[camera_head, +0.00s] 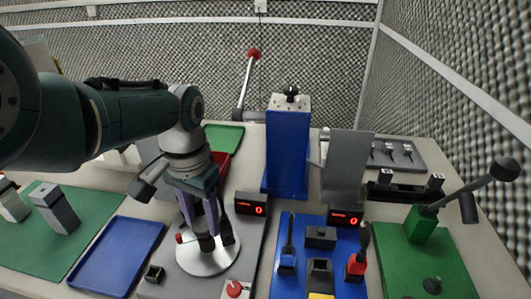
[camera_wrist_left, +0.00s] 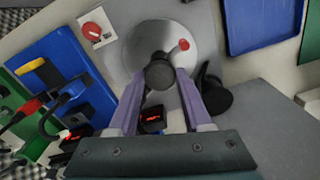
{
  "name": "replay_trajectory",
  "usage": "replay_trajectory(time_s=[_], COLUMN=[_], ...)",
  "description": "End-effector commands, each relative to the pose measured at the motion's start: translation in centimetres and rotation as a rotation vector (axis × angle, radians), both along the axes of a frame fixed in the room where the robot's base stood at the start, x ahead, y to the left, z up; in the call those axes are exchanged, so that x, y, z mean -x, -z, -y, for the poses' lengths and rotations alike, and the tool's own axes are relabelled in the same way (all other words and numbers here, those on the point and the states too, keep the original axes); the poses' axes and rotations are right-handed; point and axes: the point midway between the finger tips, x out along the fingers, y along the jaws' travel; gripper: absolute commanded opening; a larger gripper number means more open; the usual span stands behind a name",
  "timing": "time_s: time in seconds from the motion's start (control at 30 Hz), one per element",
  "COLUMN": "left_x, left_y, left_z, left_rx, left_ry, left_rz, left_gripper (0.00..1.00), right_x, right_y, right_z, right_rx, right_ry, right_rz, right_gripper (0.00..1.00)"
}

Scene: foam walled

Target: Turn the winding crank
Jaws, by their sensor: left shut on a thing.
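The winding crank shows as a round silver disc (camera_head: 208,262) on a grey panel, with a dark knob (camera_head: 206,244) standing up from it and a small red tip (camera_head: 179,238) at its left side. My left gripper (camera_head: 208,234) points down over the disc and is shut on the dark knob. In the left wrist view the knob (camera_wrist_left: 159,73) sits between the two purple fingers (camera_wrist_left: 160,80), above the silver disc (camera_wrist_left: 150,40), with the red tip (camera_wrist_left: 184,44) beside it. My right gripper is not in view.
A black handle (camera_wrist_left: 212,96) stands close beside the disc. A red button (camera_head: 234,289) and a red-digit display (camera_head: 251,204) are near it. A blue tray (camera_head: 117,256) lies to the left; a blue board (camera_head: 318,250) with several devices lies right. A tall blue press (camera_head: 288,150) stands behind.

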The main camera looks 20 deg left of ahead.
Motion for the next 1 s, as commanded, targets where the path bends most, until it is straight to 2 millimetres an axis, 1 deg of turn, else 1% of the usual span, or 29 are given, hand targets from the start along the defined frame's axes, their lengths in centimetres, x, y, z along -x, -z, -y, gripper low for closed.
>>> replay_trajectory(time_s=[1.0], left_x=[0.03], left_y=[-0.08], left_z=[0.04], left_rx=[0.002], left_ry=[0.508], left_rz=[-0.002], left_gripper=[0.0], right_x=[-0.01], right_y=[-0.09], right_z=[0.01], right_rx=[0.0], right_ry=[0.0], right_rz=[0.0], right_gripper=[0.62])
